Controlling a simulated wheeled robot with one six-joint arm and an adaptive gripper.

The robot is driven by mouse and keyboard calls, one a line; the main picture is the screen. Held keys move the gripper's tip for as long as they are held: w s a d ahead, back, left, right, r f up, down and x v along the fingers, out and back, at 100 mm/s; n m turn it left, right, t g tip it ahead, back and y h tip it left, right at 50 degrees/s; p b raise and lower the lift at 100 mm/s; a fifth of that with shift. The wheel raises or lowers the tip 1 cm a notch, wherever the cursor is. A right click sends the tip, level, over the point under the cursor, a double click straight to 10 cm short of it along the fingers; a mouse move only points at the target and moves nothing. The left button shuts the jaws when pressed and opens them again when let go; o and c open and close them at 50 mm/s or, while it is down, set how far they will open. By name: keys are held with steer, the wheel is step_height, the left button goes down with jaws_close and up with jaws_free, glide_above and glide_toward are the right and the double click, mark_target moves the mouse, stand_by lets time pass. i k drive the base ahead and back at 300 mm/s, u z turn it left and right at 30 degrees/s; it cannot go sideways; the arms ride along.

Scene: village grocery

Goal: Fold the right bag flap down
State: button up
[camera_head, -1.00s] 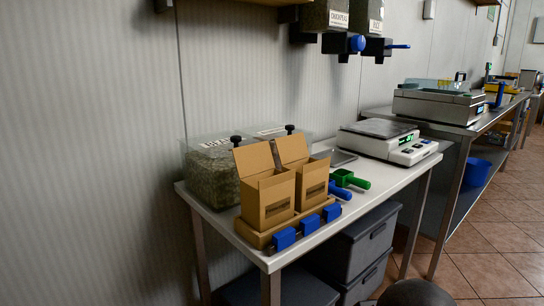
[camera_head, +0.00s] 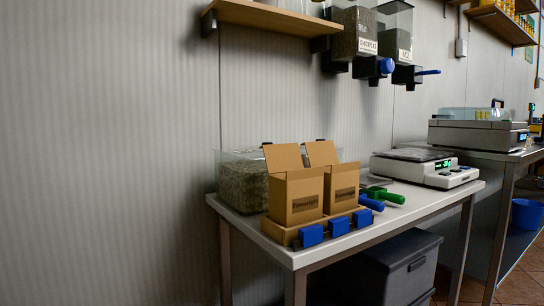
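Two brown paper bags stand upright side by side in a low cardboard-coloured holder (camera_head: 283,233) at the front left of the white table. The right bag (camera_head: 342,189) has a dark label on its front, and its flap (camera_head: 322,153) stands up at the back, leaning slightly. The left bag (camera_head: 296,197) has a similar label, and its flap (camera_head: 283,157) is also up. Blue clamps (camera_head: 311,235) sit along the holder's front. My gripper is not in view.
A clear bin of green-brown contents (camera_head: 241,184) stands behind the bags. Blue and green scoops (camera_head: 384,195) lie right of them, with a scale (camera_head: 425,168) farther right. Dispensers (camera_head: 354,35) hang above. The table (camera_head: 400,212) has bare room at its front right.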

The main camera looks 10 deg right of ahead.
mark_target(320, 154)
steer(key=u, duration=1.15)
steer(key=i, duration=1.95)
steer(key=z, duration=5.65)
